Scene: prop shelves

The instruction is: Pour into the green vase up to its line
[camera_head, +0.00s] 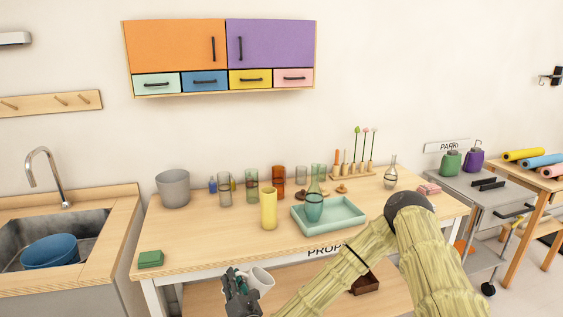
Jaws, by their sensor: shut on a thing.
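The green vase (314,208) is a see-through, narrow-necked vessel standing upright in the pale mint tray (349,223) on the table. A dark ring shows around it; its fill level is too small to tell. My gripper (242,284) is low in front of the table's front edge, well below and left of the vase. It is shut on a white mug-like vessel (262,279), which looks tilted. The inside of the white vessel is hard to see.
A yellow cylinder (269,209) stands left of the tray. Several coloured glasses stand behind it, near a grey bucket (173,188). A green sponge (151,259) lies at the front left. A clear flask (390,178) stands back right. The table's front left is mostly clear.

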